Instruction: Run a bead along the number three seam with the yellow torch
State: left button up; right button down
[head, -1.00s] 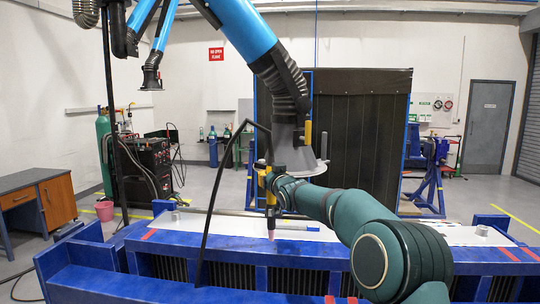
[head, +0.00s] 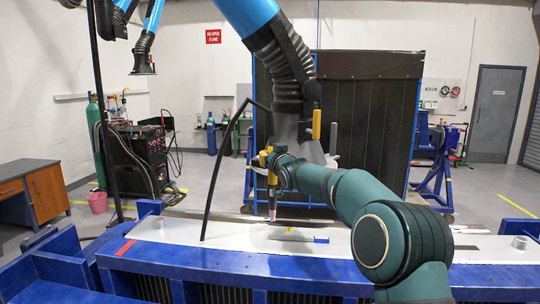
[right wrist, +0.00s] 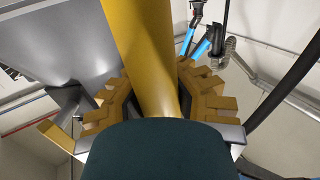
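The yellow torch (head: 272,190) hangs nearly upright in my right gripper (head: 270,163), with its pinkish tip a little above the white plate on the blue jig (head: 230,283). Whether the tip touches the plate (head: 180,231) cannot be told. In the right wrist view the padded fingers of my right gripper (right wrist: 160,100) close around the thick yellow torch body (right wrist: 143,50). A dark cable (head: 222,165) arches from the torch area down to the plate's left part. A small yellow piece (head: 290,231) lies on the plate. No seam number is readable. My left gripper is out of view.
A grey extraction hood (head: 292,130) on a blue arm hangs close behind the torch. A small blue block (head: 321,239) sits on the plate right of the torch tip. A dark screen (head: 365,110) stands behind. A grey ring (head: 520,242) sits at the plate's right.

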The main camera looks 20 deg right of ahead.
jog(key=shift+s+r, duration=0.15)
jog(key=shift+s, duration=0.05)
